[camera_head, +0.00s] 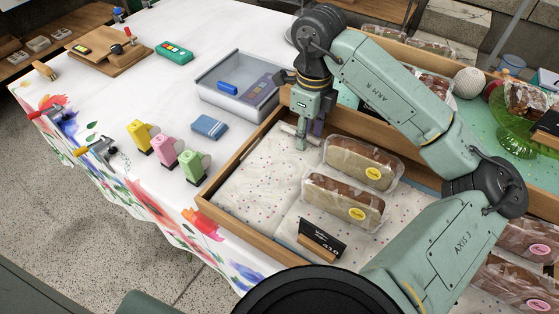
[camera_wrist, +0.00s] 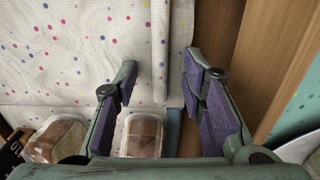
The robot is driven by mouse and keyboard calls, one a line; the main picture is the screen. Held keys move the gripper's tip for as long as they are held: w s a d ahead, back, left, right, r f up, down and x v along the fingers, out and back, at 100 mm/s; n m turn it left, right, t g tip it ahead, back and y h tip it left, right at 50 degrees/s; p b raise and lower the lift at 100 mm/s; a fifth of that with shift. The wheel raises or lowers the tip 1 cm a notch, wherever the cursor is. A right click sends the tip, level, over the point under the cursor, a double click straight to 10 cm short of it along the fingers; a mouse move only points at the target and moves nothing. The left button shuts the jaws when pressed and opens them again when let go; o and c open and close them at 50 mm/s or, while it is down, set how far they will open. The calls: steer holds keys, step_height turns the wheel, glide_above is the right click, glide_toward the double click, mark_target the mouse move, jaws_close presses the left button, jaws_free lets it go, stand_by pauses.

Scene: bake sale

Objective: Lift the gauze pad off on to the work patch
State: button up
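I cannot tell for certain which thing is the gauze pad. A small flat blue pad-like block (camera_head: 208,127) lies on the white table left of the wooden tray. No clearly marked work patch shows. My gripper (camera_head: 304,140) is over the back of the tray, near the packed loaves. I cannot tell whether the fingertips touch the cloth.
Two packed loaves (camera_head: 343,201) sit on the cloth in the wooden tray (camera_head: 231,226), behind a black price sign (camera_head: 322,238). A grey bin (camera_head: 206,99) holds a blue item. Yellow, pink and green gadgets (camera_head: 168,151) stand left.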

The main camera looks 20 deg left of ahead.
steer(key=shift+c, duration=0.6)
jaws_close()
steer(key=shift+r, duration=0.1)
